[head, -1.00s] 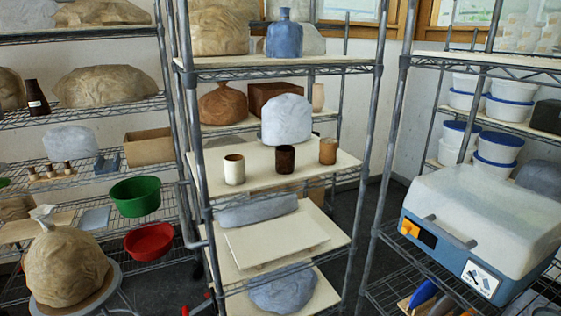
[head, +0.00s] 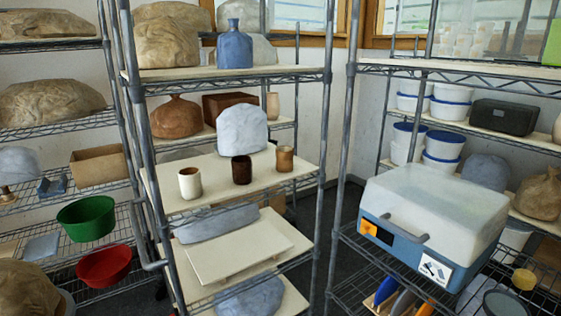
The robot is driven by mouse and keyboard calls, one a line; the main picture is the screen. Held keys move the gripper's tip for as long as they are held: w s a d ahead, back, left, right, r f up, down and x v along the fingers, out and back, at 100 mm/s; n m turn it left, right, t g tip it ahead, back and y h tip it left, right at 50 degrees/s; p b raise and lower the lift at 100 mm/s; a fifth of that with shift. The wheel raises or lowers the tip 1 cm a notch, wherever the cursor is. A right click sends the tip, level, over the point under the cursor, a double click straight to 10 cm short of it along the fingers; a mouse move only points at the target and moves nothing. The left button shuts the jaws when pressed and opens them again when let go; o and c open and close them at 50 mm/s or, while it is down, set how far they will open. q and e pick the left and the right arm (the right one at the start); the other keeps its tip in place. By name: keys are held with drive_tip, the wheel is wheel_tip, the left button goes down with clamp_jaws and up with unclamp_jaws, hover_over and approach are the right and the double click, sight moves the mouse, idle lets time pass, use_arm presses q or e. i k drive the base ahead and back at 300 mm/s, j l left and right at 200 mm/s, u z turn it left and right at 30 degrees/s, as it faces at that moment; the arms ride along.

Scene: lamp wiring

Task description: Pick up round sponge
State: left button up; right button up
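A small round yellow object (head: 524,279), which looks like the round sponge, is at the lower right of the head view. It is on or just above the wire shelf of the right-hand rack, beside a dark round lid or dish (head: 505,303). It is too small to tell its material for sure. Neither of my grippers is in view.
A large blue and white case (head: 435,220) sits on the right rack, behind and left of the yellow object. Blue and orange tools (head: 388,292) lie below it. The middle rack (head: 325,200) holds cups and clay forms. Green (head: 86,219) and red (head: 104,266) bowls are left.

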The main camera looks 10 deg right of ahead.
sight(524, 279)
drive_tip(key=z, duration=1.9)
